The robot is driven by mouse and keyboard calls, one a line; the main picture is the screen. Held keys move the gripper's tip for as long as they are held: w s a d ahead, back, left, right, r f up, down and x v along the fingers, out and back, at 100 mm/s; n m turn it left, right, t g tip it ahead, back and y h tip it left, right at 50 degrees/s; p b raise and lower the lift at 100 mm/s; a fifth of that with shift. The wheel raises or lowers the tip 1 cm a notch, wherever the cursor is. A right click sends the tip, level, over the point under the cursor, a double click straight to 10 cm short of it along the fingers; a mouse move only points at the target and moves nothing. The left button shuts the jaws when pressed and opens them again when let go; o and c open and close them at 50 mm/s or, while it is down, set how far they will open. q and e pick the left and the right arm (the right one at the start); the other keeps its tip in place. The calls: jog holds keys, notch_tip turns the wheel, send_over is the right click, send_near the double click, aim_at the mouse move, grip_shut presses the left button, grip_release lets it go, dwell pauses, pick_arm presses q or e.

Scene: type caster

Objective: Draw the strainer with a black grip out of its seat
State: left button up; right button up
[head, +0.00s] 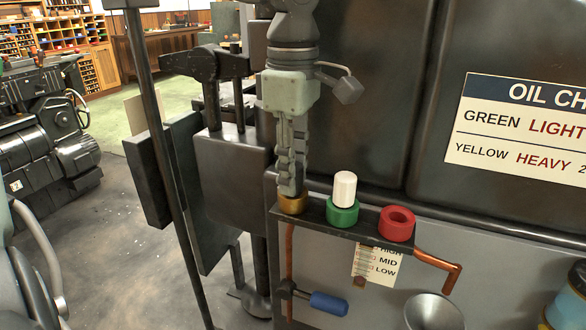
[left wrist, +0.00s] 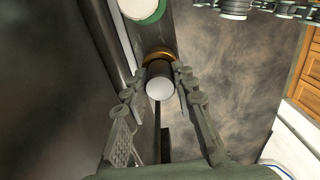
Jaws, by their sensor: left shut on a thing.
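The strainer's black grip (left wrist: 160,78), with a pale round end, shows in the left wrist view between my fingers. Its foot meets a yellow-gold ring seat (left wrist: 157,55), which also shows in the head view (head: 292,205) at the left end of a dark shelf. My left gripper (head: 290,185) points straight down over this seat and is shut on the black grip; its fingers hide the grip in the head view. The fingers also show in the wrist view (left wrist: 160,90), one on each side. The part of the strainer below the ring is hidden. My right gripper is not in view.
Beside it on the shelf (head: 318,223) stand a green ring (head: 343,213) holding a white grip (head: 345,188), and an open red ring (head: 397,222). Below are a copper pipe (head: 440,264), a blue-handled lever (head: 327,302) and a funnel (head: 433,312). A dark post (head: 165,165) stands left.

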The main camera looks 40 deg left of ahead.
pick_arm(q)
grip_shut()
jog(key=shift+r, duration=0.2)
jog(key=shift+r+p, duration=0.35)
jog(key=shift+r, duration=0.2)
jog(key=shift+r, duration=2.25)
